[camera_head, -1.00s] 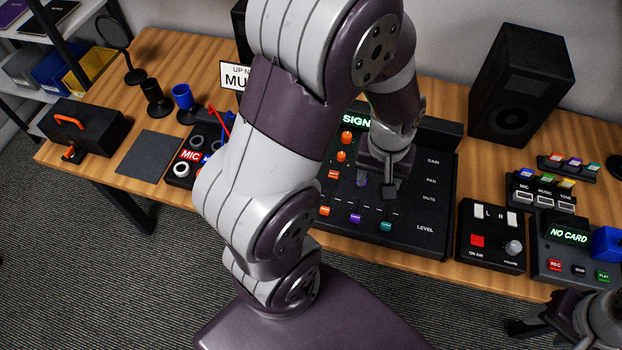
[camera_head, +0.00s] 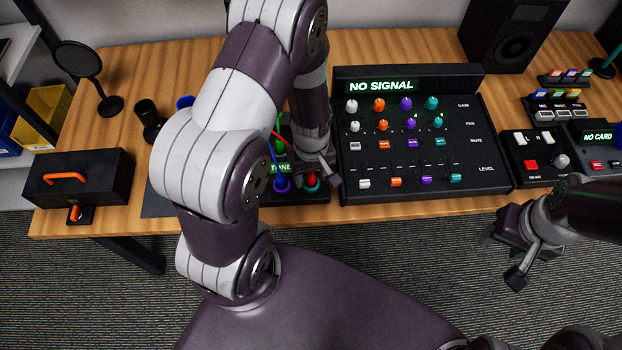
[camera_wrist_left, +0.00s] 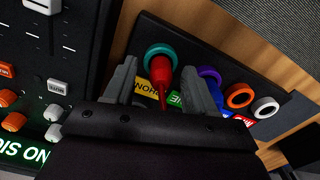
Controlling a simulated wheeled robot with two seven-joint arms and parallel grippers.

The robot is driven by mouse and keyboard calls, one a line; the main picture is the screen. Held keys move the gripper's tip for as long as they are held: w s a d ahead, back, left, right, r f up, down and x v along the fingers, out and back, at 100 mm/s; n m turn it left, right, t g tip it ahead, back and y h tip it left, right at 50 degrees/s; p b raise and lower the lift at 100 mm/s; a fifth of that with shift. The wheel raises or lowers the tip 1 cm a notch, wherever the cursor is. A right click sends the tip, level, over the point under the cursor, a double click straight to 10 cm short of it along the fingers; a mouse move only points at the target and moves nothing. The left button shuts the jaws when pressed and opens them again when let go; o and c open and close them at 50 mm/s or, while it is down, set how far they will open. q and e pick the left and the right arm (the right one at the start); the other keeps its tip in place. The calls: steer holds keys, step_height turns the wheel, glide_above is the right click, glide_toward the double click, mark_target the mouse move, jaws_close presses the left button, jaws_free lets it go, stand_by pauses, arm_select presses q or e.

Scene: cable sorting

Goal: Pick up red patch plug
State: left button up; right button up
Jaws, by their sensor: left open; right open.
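The red patch plug (camera_head: 311,181) stands in a teal-ringed socket near the right end of the dark patch panel (camera_head: 310,198). In the left wrist view the red plug (camera_wrist_left: 162,76) shows between my two spread fingers, with its upper part in the teal ring (camera_wrist_left: 160,53). My left gripper (camera_head: 311,172) is open at the plug, and its fingers (camera_wrist_left: 158,84) are not closed on it. Whether a finger touches it I cannot tell. My right gripper (camera_head: 508,252) is open and empty in front of the table. My left arm hides much of the panel.
A blue plug (camera_head: 281,183) stands close left of the red one. The mixer (camera_head: 410,150) reading NO SIGNAL borders the panel on the right. Orange and white rings (camera_wrist_left: 239,95) show farther along the panel.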

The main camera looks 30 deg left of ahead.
arm_select(q)
steer(key=shift+w+d+f, duration=0.1)
steer(key=shift+f, duration=0.3)
steer(key=shift+s+a, duration=0.2)
steer(key=c, duration=0.4)
steer(key=shift+w+d, duration=0.1)
jaws_close()
steer(key=shift+r, duration=0.15)
